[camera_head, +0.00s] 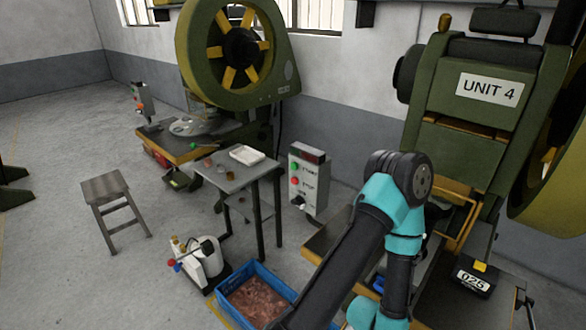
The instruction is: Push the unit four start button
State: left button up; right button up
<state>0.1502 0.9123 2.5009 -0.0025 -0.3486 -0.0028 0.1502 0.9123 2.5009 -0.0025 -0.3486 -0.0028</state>
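The green press at the right carries a white "UNIT 4" sign (489,90). A grey control box (311,181) stands just left of that press, in the middle of the view. A green button (295,167) sits on its face beside a label that seems to read START. A red button (294,181) is below it, beside a label that seems to read STOP. One of my arms, dark grey and teal, reaches up from the bottom edge and bends back down right of the box. Neither gripper shows. The box's buttons are unobstructed.
A small metal table (238,172) with a white tray (247,155) stands left of the box. Below are a blue crate (226,287) of copper pieces and a white device (203,262). A stool (104,187) and another press (239,55) with its own control box (141,99) stand farther left.

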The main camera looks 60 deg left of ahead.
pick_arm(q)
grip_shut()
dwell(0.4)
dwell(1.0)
